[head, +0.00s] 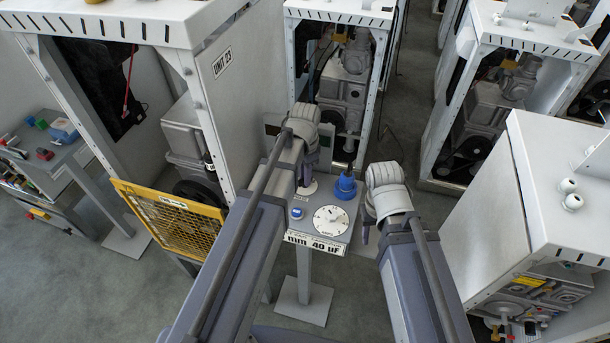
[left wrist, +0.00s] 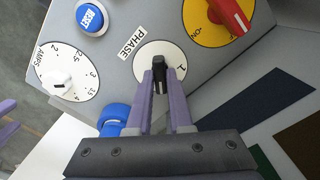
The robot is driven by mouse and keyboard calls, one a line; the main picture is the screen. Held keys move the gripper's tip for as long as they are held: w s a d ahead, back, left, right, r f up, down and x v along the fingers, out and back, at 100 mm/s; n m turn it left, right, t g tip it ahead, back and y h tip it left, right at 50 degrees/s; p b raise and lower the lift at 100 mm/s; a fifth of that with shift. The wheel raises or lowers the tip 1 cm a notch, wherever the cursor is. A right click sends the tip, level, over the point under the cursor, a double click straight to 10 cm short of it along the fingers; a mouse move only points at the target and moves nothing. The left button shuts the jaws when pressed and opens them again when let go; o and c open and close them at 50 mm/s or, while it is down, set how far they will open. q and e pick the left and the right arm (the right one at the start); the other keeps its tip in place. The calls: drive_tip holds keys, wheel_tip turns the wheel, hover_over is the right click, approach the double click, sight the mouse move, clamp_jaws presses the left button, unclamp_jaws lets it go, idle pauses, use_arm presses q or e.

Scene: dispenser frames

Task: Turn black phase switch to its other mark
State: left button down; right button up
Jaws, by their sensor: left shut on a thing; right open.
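The black phase switch (left wrist: 159,66) sits on a white round dial (left wrist: 165,47) beside the PHASE label (left wrist: 131,43) on the grey panel. A small mark shows at the dial's right edge; the lower part of the dial is hidden by my fingers. My left gripper (left wrist: 160,82) is shut on the switch, one purple finger on each side of it. In the head view the left gripper (head: 305,182) is over the white dial, and the switch itself is hidden. My right gripper (head: 369,212) is open and empty, to the right of the panel.
Close to the switch are a red switch (left wrist: 232,14) on a yellow dial, a blue RESET button (left wrist: 90,16) and an AMPS dial (left wrist: 62,80). A blue knob (head: 345,187) stands up from the panel. A yellow mesh guard (head: 165,220) and white cabinets surround the stand.

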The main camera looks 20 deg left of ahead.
use_arm(q)
drive_tip(key=shift+m, duration=0.5)
drive_tip(key=c, duration=0.8)
unclamp_jaws()
drive_tip(key=shift+r, duration=0.1)
wheel_tip(320, 180, up, 8)
drive_tip(key=p, duration=0.8)
drive_tip(key=shift+f, duration=0.2)
